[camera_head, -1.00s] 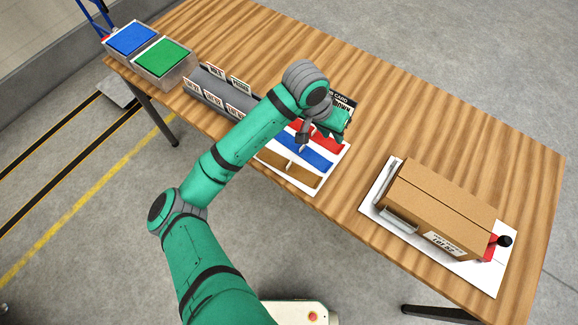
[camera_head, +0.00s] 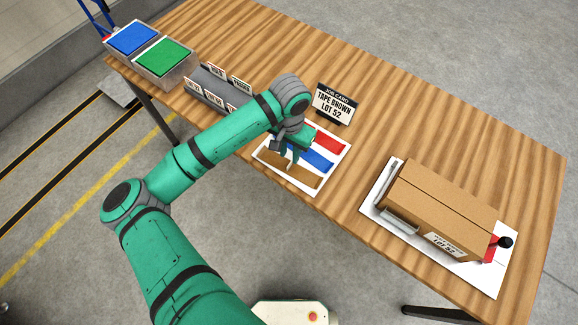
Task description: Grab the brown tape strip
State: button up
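The brown tape strip (camera_head: 291,170) lies flat at the near edge of a white board (camera_head: 318,185), below a blue strip (camera_head: 318,159) and a red strip (camera_head: 328,141). My gripper (camera_head: 291,158) points down above the board, over the left part of the strips, close to the brown one. Its fingers look parted, with nothing seen between them. I cannot tell whether they touch the strip.
A job card (camera_head: 335,103) reading "TAPE BROWN LOT 52" stands behind the board. A grey rack (camera_head: 207,88) with labels is at the left, beyond it blue (camera_head: 131,39) and green (camera_head: 162,57) pads. A cardboard box (camera_head: 437,208) sits at the right.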

aim_at(289, 164)
jog(key=f, duration=0.1)
jog(key=s+f, duration=0.1)
jog(key=f, duration=0.1)
jog(key=shift+f, duration=0.85)
jog(key=shift+w, duration=0.15)
grip_shut()
jog(key=shift+a+r, duration=0.1)
